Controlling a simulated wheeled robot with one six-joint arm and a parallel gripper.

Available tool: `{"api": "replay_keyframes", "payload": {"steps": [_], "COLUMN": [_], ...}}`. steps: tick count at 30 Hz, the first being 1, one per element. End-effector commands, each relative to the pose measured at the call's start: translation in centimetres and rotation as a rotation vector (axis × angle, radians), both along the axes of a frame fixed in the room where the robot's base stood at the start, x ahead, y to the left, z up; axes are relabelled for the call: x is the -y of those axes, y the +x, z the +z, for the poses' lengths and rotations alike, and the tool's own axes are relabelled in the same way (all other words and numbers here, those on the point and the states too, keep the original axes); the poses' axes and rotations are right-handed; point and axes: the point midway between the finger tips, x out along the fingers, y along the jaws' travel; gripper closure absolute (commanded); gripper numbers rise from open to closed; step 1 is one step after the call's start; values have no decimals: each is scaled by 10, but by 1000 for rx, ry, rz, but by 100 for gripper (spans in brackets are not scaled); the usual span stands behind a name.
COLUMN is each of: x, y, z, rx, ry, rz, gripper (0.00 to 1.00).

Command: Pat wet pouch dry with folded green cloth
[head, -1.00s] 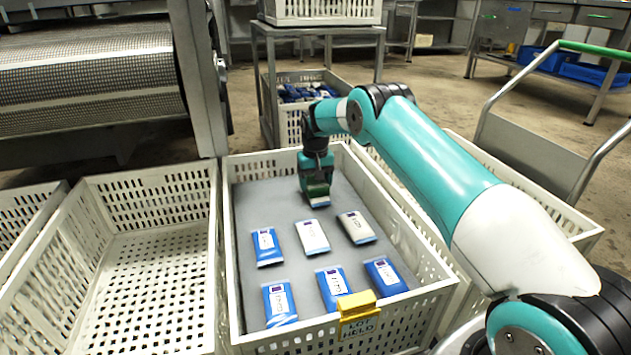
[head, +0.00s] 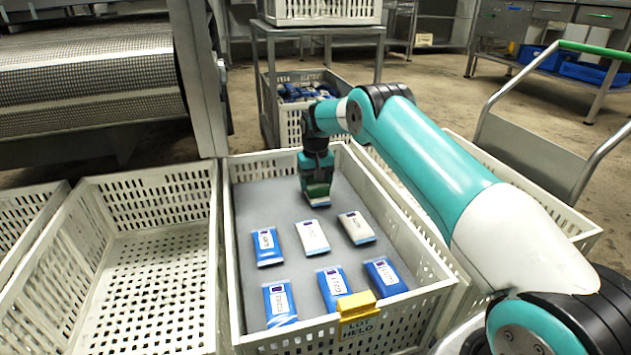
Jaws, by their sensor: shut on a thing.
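My gripper (head: 317,191) points down over the far part of the grey-lined white crate (head: 243,336). It is shut on a small dark green piece, the folded cloth (head: 318,188). A pouch directly under the cloth is mostly hidden by the gripper, and I cannot tell whether the cloth touches it. Nearer, two rows of pouches lie flat on the grey liner. The middle row has a blue pouch (head: 267,247) and two paler ones, a white pouch (head: 312,236) and another white pouch (head: 357,228). The front row has blue pouches (head: 280,303). Wetness is too small to see.
A yellow tag (head: 358,314) lettered "LOT HELD" hangs on the crate's front rim. An empty white crate (head: 150,183) stands to the left. Another crate of blue pouches (head: 305,92) is behind, under a metal table. A trolley with a curved handle (head: 530,75) stands at right.

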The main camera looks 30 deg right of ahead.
Motion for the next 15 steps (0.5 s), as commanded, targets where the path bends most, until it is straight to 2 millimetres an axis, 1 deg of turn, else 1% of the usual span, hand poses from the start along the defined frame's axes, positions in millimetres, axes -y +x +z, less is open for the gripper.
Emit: {"api": "replay_keyframes", "payload": {"steps": [6, 15], "x": [0, 0], "y": [0, 0], "z": [22, 48], "rx": [0, 1], "ry": [0, 0], "rz": [0, 0], "gripper": [50, 50]}}
